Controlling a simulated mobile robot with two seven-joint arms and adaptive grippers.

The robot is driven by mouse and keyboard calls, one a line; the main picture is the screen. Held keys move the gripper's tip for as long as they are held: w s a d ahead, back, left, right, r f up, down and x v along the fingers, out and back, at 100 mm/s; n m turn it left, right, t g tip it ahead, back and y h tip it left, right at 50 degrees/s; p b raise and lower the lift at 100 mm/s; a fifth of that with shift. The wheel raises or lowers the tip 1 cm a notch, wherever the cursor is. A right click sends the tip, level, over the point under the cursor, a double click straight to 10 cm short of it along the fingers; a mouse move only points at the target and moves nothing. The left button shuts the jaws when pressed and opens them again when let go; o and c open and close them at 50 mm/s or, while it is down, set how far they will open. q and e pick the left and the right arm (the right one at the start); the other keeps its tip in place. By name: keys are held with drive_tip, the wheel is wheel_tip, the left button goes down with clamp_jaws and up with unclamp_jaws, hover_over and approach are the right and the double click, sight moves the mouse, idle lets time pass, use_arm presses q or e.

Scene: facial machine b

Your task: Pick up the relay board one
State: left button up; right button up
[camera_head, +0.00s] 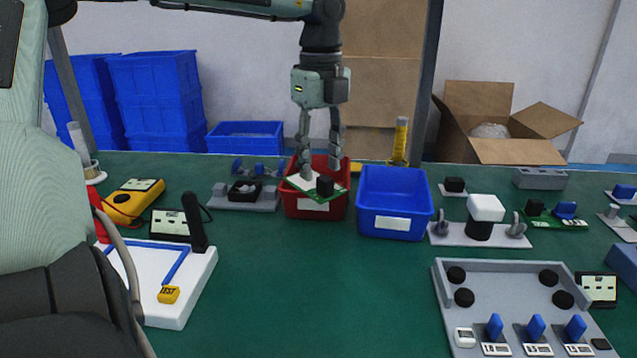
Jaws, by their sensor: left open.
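A green circuit board (335,194) with a black block and a pale top area sits tilted at the mouth of the red bin (318,207). It looks like the relay board, but I cannot read any mark on it. My left gripper (320,165) points straight down over the red bin, its fingers apart. One fingertip overlaps the board's pale area in the picture; I cannot tell whether it touches. Another green board (553,222) with a blue part and a black part lies at the right on the table. My right gripper is not in view.
A blue bin (394,202) stands right beside the red one. A grey fixture (240,197) is to the left. A white tray (190,285) and a grey panel (510,290) lie nearer. The green table's front middle is clear.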

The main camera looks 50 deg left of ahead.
sight(322, 176)
use_arm(q)
wheel_tip(322, 176, down, 3)
drive_tip(key=shift+w+f, duration=0.15)
drive_tip(key=shift+f, duration=0.05)
clamp_jaws()
